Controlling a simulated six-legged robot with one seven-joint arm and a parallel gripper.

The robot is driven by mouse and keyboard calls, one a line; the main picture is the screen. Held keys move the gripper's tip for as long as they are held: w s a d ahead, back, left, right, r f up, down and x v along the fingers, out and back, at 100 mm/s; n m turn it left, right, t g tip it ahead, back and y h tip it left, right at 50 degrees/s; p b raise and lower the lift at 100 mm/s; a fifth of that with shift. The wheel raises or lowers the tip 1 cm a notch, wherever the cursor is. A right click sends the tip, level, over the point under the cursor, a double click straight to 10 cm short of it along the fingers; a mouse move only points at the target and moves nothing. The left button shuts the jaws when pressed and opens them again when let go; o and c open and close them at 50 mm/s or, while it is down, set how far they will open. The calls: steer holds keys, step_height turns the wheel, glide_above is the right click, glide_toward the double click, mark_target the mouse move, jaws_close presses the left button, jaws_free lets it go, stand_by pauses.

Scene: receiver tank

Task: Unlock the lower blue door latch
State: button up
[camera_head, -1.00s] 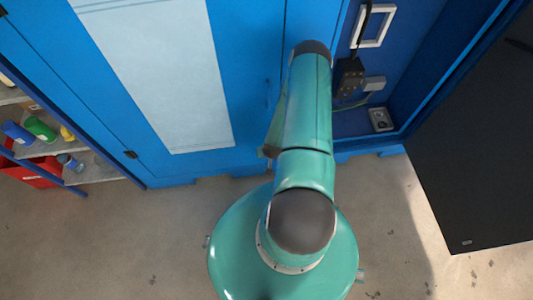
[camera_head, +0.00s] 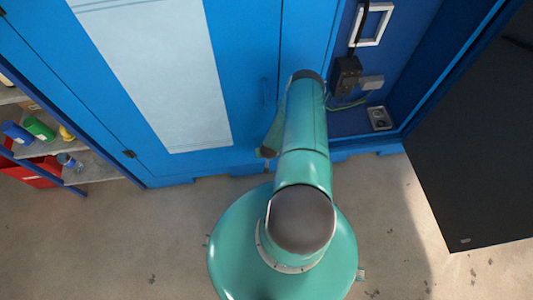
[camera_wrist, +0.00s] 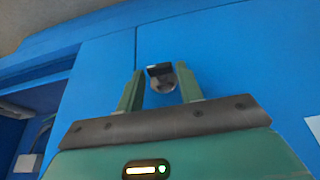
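The latch (camera_wrist: 162,78) is a small dark and metallic piece on the blue door (camera_wrist: 225,55), close to a vertical seam in the wrist view. My gripper (camera_wrist: 160,70) is open, with one green finger to each side of the latch in that view. I see no finger closed on it, and I cannot tell how deep the fingers reach past it. In the head view the blue door (camera_head: 237,60) stands in front of me. There my arm hides the latch and most of my gripper.
Shelves with bottles and a red bin (camera_head: 30,175) are at left. The floor (camera_head: 110,240) at front left is clear.

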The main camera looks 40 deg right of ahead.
steer(key=c, duration=0.5)
steer(key=shift+c, duration=0.2)
steer(key=shift+w+a+h, duration=0.15)
steer(key=shift+h, duration=0.15)
steer(key=shift+w+a+f+n+g+h, duration=0.25)
steer(key=shift+n+g+h, duration=0.2)
steer(key=shift+g+h, duration=0.8)
steer(key=shift+w+a+f+n+g+h, duration=0.2)
steer(key=shift+a+n+g+h, duration=0.3)
steer(key=shift+h, duration=1.25)
steer(key=shift+w+a+f+n+g+h, duration=0.15)
steer(key=shift+f+n+g+h, duration=0.15)
steer(key=shift+g+h, duration=1)
steer(key=shift+t+h, duration=0.25)
steer(key=shift+h, duration=0.05)
steer(key=o, duration=1)
